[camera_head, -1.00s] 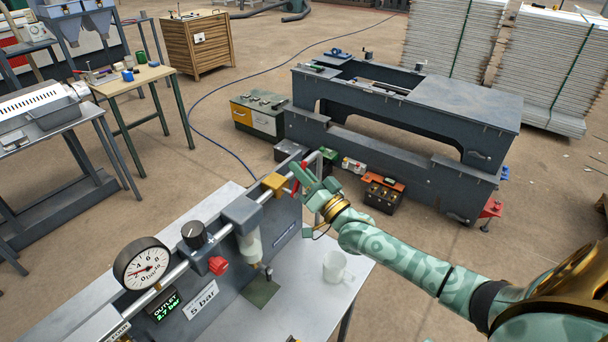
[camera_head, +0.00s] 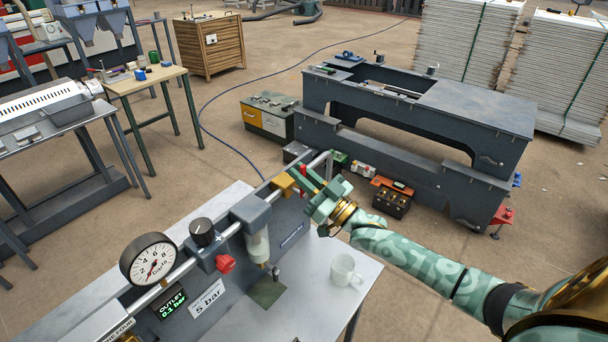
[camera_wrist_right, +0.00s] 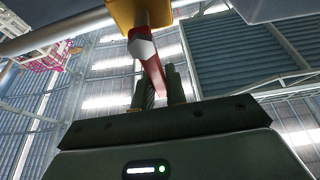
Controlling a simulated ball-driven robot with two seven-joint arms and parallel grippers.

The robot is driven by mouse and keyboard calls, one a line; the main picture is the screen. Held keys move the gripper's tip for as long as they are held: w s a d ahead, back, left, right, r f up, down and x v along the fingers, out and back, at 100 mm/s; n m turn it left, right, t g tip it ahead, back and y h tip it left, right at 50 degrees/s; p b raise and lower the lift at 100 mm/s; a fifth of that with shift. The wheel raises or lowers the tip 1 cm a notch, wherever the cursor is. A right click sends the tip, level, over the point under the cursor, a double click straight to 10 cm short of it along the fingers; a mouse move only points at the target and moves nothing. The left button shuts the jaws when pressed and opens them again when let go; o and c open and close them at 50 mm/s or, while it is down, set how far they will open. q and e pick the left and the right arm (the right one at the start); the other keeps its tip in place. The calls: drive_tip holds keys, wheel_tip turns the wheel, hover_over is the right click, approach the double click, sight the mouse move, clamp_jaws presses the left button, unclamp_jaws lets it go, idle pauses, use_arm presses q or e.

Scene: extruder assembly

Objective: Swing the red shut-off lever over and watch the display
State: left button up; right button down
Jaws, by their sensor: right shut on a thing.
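The red shut-off lever (camera_wrist_right: 152,70) hangs from the yellow valve body (camera_head: 282,183) on the pipe. My right gripper (camera_head: 303,181) is shut on the lever; in the right wrist view the lever runs down between its two fingers (camera_wrist_right: 159,88). In the head view the fingers hide most of the lever. The display (camera_head: 172,304) reads OUTLET 0.1 bar in green. The round gauge (camera_head: 149,260) beside it has its red needle near the low end. My left gripper is not in view.
A white mug (camera_head: 343,270) stands on the bench (camera_head: 310,312) below my right wrist. A red knob (camera_head: 225,264), a black knob (camera_head: 203,232) and a filter bowl (camera_head: 257,245) sit along the pipe. A dark machine frame (camera_head: 400,150) stands behind.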

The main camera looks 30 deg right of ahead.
drive_tip(key=shift+f, duration=0.1)
drive_tip(key=c, duration=1.4)
unclamp_jaws()
drive_tip(key=shift+c, duration=0.2)
drive_tip(key=b+v, duration=0.1)
drive_tip(key=v, duration=1.5)
drive_tip(key=shift+s+b, duration=0.2)
drive_tip(key=shift+b, duration=0.15)
